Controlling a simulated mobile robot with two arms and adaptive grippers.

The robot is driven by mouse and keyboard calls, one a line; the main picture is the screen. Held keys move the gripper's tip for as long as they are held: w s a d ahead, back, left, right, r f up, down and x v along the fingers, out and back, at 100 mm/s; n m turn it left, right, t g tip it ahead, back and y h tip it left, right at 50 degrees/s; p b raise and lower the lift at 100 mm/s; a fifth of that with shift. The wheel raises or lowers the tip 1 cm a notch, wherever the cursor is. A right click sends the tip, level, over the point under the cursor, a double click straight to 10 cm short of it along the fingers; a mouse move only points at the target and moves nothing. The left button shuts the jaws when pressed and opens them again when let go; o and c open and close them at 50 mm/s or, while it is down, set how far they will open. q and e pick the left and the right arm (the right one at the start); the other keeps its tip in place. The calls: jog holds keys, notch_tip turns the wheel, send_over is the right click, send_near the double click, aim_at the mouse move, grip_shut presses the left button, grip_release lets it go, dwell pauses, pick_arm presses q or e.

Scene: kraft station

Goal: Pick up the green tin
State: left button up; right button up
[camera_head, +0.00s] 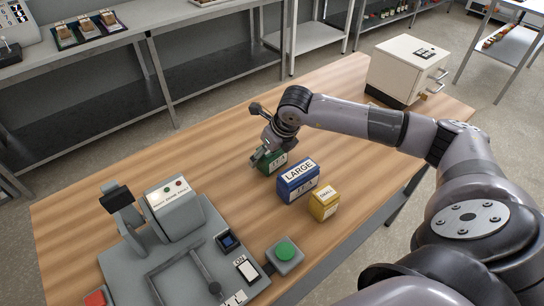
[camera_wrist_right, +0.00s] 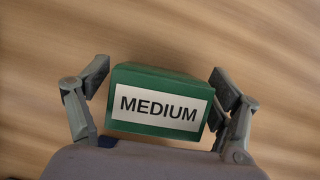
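The green tin (camera_head: 277,161) stands on the wooden table, partly covered by my right gripper (camera_head: 264,154) in the head view. In the right wrist view the green tin (camera_wrist_right: 158,72) shows a white label reading MEDIUM and sits between the two fingers of my right gripper (camera_wrist_right: 160,88). The fingers are spread, one on each side of it. A narrow gap shows at the left finger; the right finger is very close, and I cannot tell whether it touches. My left gripper is in neither view.
A blue LARGE tin (camera_head: 298,181) stands close beside the green tin, with a yellow tin (camera_head: 324,203) beyond it. A grey machine (camera_head: 172,210) and a green button box (camera_head: 285,254) are nearer. A white cabinet (camera_head: 405,67) stands at the far end.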

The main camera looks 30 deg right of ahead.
jog(key=c, duration=1.2)
jog(key=shift+o, duration=0.2)
jog(key=shift+r, duration=0.1)
notch_tip(320, 180, up, 20)
jog(key=b, duration=0.3)
